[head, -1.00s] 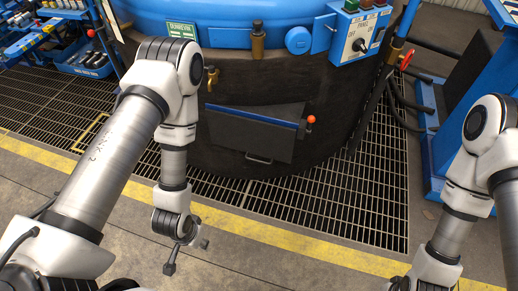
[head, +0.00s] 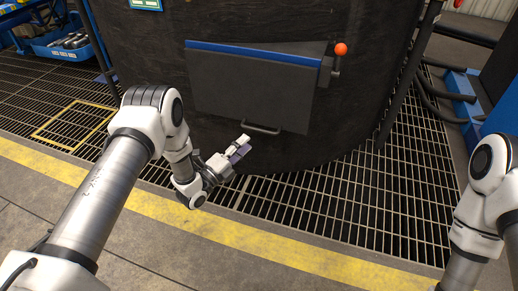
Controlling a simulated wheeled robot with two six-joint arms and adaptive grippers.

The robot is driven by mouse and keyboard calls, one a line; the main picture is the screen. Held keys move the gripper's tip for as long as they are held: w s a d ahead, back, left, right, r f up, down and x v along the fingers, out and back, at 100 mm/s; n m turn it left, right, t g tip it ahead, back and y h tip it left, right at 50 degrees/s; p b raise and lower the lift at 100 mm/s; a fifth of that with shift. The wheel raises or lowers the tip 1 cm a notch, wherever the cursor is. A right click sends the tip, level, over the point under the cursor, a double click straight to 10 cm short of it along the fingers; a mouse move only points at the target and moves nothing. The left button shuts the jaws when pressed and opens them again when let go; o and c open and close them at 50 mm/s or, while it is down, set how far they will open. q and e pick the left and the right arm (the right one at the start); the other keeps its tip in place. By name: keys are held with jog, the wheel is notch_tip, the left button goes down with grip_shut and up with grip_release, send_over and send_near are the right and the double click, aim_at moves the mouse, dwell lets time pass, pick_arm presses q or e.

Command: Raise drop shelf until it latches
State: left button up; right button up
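The drop shelf (head: 250,88) is a dark flat panel that hangs down against the front of the round black furnace. A blue strip runs along its top edge, and a bar handle (head: 261,128) sticks out at its lower edge. A red ball knob (head: 341,49) on a short lever is at its upper right corner. My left gripper (head: 243,147) is just below and left of the handle, apart from it as far as I can see. Its fingers are too small to tell open from shut. My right arm shows at the right edge; its gripper is out of view.
The furnace wall (head: 370,60) stands behind the shelf. Floor grating (head: 330,215) and a yellow floor stripe (head: 270,243) lie in front. Hoses and a blue frame (head: 470,100) are at the right. A blue bin (head: 70,48) of parts is at the upper left.

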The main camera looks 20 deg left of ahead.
aim_at(259, 129)
pick_arm(q)
jog(key=b+x, duration=0.3)
jog(key=x, duration=0.4)
jog(key=shift+w+d+r, duration=0.15)
jog(key=shift+w+r, duration=0.05)
grip_shut()
